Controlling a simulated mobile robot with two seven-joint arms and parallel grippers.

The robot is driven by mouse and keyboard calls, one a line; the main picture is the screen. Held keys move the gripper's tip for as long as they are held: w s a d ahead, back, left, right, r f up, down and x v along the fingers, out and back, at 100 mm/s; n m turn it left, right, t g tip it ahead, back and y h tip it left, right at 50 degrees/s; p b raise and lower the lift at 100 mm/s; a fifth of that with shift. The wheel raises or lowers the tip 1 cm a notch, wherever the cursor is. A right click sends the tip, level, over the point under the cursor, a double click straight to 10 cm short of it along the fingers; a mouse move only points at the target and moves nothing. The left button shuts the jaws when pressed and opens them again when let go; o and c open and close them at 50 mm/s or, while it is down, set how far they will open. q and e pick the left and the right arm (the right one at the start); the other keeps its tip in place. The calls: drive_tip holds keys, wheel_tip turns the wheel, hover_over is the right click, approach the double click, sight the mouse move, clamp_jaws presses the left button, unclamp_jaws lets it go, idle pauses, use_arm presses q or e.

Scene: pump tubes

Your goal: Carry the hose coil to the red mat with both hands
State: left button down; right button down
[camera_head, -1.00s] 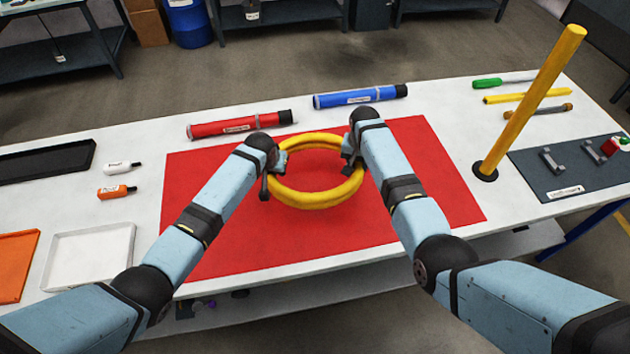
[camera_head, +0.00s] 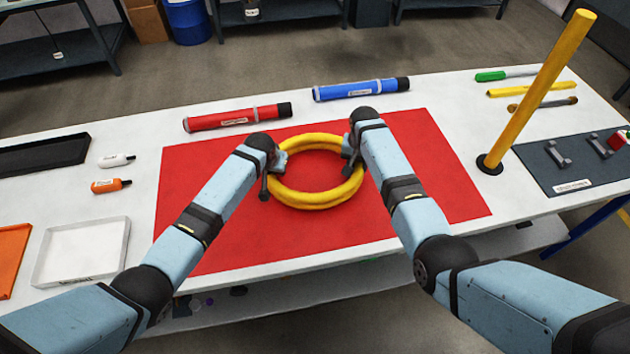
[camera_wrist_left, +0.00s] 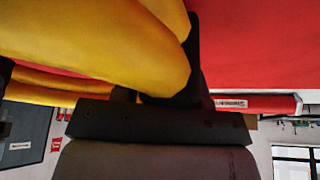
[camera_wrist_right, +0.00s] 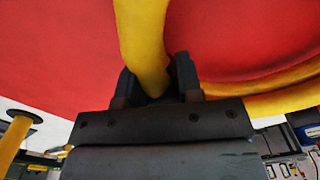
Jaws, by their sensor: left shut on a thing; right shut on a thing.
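The yellow hose coil (camera_head: 315,201) is a ring held level over the middle of the red mat (camera_head: 275,242). My left gripper (camera_head: 272,180) is shut on the coil's left side, and my right gripper (camera_head: 350,163) is shut on its right side. In the left wrist view the coil (camera_wrist_left: 100,40) lies across the jaw, with red mat behind it. In the right wrist view the coil (camera_wrist_right: 143,40) runs between the fingers. I cannot tell whether the coil touches the mat.
A red tube (camera_head: 225,119) and a blue tube (camera_head: 355,90) lie behind the mat. An upright yellow post (camera_head: 535,95) stands at the right, beside a dark fixture board (camera_head: 550,175). A white tray (camera_head: 80,281) and two small bottles are at the left.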

use_arm(q)
drive_tip(key=shift+a+f+b, duration=0.1)
drive_tip(key=shift+f+b, duration=0.4)
drive_tip(key=shift+f, duration=0.3)
use_arm(e)
drive_tip(key=shift+w+d+f, duration=0.2)
drive_tip(key=shift+d+f, duration=0.2)
drive_tip(key=shift+f, duration=0.15)
use_arm(q)
drive_tip(key=c, duration=0.7)
unclamp_jaws()
drive_tip(key=shift+s, duration=0.1)
use_arm(e)
drive_tip(key=c, duration=0.8)
unclamp_jaws()
use_arm(q)
drive_tip(key=shift+o, duration=0.2)
drive_tip(key=shift+r, duration=0.15)
use_arm(e)
drive_tip(key=shift+s+a, duration=0.15)
use_arm(q)
drive_tip(key=shift+r, duration=0.15)
use_arm(e)
drive_tip(key=shift+a, duration=0.1)
